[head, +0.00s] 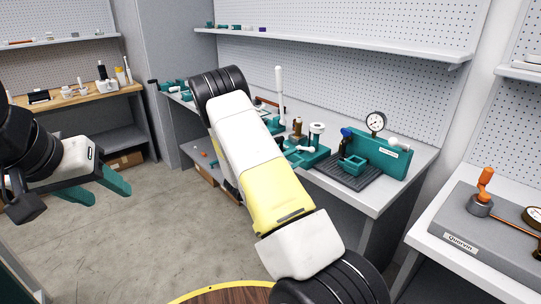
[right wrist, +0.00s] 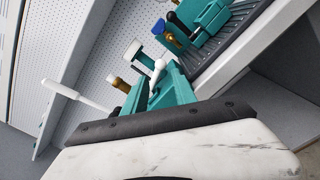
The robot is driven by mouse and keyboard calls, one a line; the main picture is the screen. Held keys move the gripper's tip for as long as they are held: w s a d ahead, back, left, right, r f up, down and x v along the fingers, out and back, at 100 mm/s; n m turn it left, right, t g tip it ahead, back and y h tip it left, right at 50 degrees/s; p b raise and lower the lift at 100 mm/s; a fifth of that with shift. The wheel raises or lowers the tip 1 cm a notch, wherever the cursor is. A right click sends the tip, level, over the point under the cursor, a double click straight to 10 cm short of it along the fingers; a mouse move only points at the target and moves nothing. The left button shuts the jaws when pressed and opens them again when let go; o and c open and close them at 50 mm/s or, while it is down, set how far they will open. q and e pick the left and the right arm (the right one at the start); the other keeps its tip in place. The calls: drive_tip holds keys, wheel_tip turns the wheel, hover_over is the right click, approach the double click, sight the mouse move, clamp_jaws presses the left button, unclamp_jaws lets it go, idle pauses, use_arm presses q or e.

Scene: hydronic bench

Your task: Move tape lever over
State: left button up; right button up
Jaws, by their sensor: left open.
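No part is legibly marked as the tape lever. A tall white lever (head: 279,82) stands upright at the middle bench, and also shows in the right wrist view (right wrist: 75,95). Beside it is a teal fixture (head: 310,157) with a white-capped post (head: 317,129) and a brass post (head: 297,126). A short white-knobbed lever (right wrist: 157,67) shows close ahead in the right wrist view. My left gripper (head: 108,193) is open and empty over the floor, far from the bench.
A teal gauge block (head: 380,154) and a dark ribbed mat (head: 348,174) are at the bench's right. An orange-handled valve (head: 483,190) sits on a grey block at far right. A wooden-topped bench (head: 75,100) is at far left. The floor (head: 140,240) between is clear.

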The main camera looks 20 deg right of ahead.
sight(310, 151)
drive_tip(key=x, duration=0.7)
drive_tip(key=shift+d, duration=0.25)
drive_tip(key=shift+f, duration=0.1)
drive_tip(key=c, duration=0.6)
drive_tip(key=shift+c, duration=0.2)
drive_tip(key=shift+w+a+r, duration=0.1)
drive_tip(key=shift+w+r, duration=0.1)
drive_tip(key=shift+r, duration=0.25)
drive_tip(key=shift+w+a+r, duration=0.1)
drive_tip(key=shift+w+r, duration=0.1)
drive_tip(key=shift+r, duration=0.3)
clamp_jaws()
drive_tip(key=shift+w+r, duration=0.15)
drive_tip(key=shift+w+a+r, duration=0.3)
drive_tip(key=shift+w+r, duration=0.3)
drive_tip(key=shift+r, duration=0.15)
